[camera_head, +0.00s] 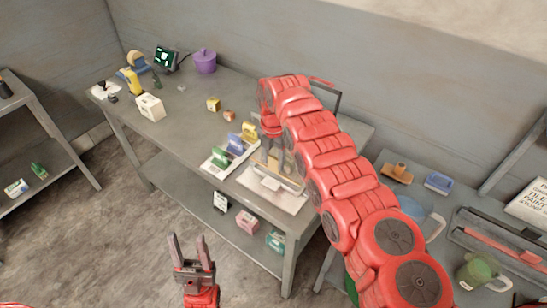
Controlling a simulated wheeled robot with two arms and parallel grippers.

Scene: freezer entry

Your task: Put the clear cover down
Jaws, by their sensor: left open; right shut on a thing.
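My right gripper (272,150) points down over the front part of the long grey table, its arm coming in from the lower right. It is shut on the clear cover (275,172), a see-through box shape that is hard to make out. The cover is over a pale flat tray (290,204) near the table's front edge; I cannot tell whether it touches the tray. My arm hides part of the cover and the table behind it. My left gripper (188,252) is open and empty, low in front of the table and apart from everything.
Left of the tray is a white board (218,161) with green, blue and yellow blocks. A purple pot (205,61), a screen (166,58) and a white box (150,107) stand farther back. A right-hand table holds a green mug (478,270). Some tabletop is clear.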

